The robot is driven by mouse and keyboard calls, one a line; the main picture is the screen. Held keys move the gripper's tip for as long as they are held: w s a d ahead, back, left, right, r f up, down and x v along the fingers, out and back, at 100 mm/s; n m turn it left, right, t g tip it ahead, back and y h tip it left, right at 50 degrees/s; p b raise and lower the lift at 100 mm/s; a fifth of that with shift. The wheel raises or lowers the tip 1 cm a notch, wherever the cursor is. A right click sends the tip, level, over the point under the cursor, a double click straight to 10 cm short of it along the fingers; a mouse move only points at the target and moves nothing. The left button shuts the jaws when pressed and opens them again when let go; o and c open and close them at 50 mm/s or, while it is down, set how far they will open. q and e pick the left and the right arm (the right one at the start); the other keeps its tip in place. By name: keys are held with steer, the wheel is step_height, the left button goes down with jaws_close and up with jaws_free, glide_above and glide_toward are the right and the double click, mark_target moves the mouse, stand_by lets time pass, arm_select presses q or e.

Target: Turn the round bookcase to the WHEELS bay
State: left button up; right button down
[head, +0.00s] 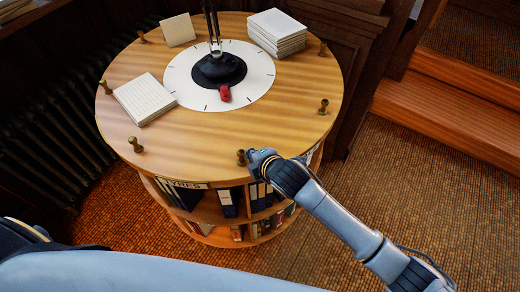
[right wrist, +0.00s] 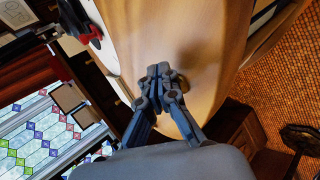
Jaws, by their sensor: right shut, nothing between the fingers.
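The round bookcase (head: 200,135) has a pale wooden top with several brass pegs around its rim. The front bay label (head: 187,184) seems to end in "RES"; another label at the right, near my gripper, is unreadable. A red pointer (head: 225,93) lies on the white dial (head: 185,75), aimed towards the front. My right gripper (head: 254,157) is at the front-right rim, close beside a brass peg (head: 241,157); contact is unclear. In the right wrist view the right gripper (right wrist: 160,72) is shut and empty, with the wooden top behind it. My left gripper is out of view.
A black lamp base (head: 219,69) stands mid-top. A dark radiator (head: 50,145) is close at left, wooden steps (head: 450,90) at right. Floor at right is clear.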

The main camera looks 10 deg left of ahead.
steer(key=shift+s+a+r, duration=0.1)
steer(key=shift+s+a, duration=0.05)
steer(key=shift+m+t+h, duration=0.3)
steer(key=shift+s+a, duration=0.4)
steer(key=shift+a, duration=0.4)
steer(key=shift+s+a, duration=0.45)
steer(key=shift+a, duration=0.35)
steer(key=shift+s+a, duration=0.4)
steer(key=shift+a, duration=0.4)
steer(key=shift+w, duration=0.1)
